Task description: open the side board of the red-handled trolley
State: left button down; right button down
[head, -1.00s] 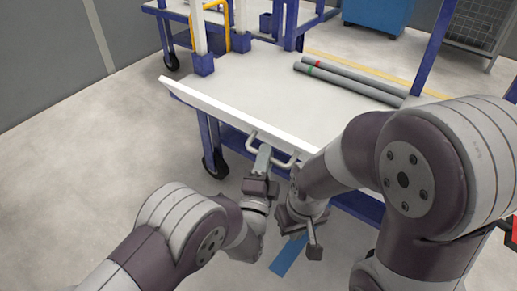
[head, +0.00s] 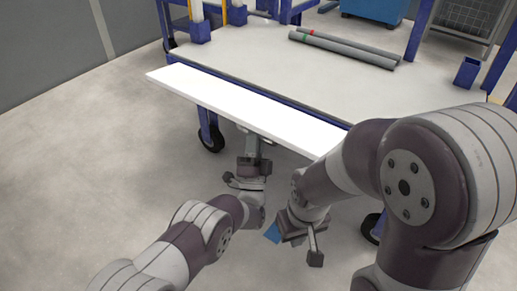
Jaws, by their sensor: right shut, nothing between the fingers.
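The side board (head: 235,103) is a long white panel along the near edge of the trolley (head: 285,62). It is swung outward, with its broad face showing and a dark blue gap between it and the white deck. My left gripper (head: 254,146) is at the board's outer edge, near its middle. The board hides its fingertips and the board's handle, so its grip does not show. My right gripper (head: 308,242) is shut and empty, below the board and apart from it. No red handle shows now.
Two grey pipes (head: 345,48), with red and green marks, lie on the deck's far side. A trolley wheel (head: 211,138) stands below the board's left part. A blue bin (head: 375,8) and a wire cage (head: 465,18) are behind. Floor at left is clear.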

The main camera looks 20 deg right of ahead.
pick_arm(q)
jog(key=shift+w+d+f+n+t+y, duration=0.15)
jog(key=shift+f+n+t+y, duration=0.15)
jog(key=shift+n+t, duration=0.25)
jog(key=shift+w+d+f+n+t+y, duration=0.15)
jog(key=shift+f+n+t+y, duration=0.15)
jog(key=shift+n+t, duration=0.2)
pick_arm(e)
jog(key=shift+s+f, duration=0.25)
jog(key=shift+s, duration=0.25)
pick_arm(q)
jog(key=shift+y, duration=0.3)
jog(key=shift+r, duration=0.1)
jog(key=c, duration=1.1)
grip_release()
jog(key=shift+d, duration=0.1)
jog(key=shift+s, duration=0.1)
pick_arm(e)
jog(key=shift+r, duration=0.1)
pick_arm(q)
jog(key=p+v, duration=0.4)
jog(key=v, duration=0.9)
jog(key=shift+p, duration=0.35)
pick_arm(e)
notch_tip(320, 180, up, 5)
jog(key=shift+f, duration=0.15)
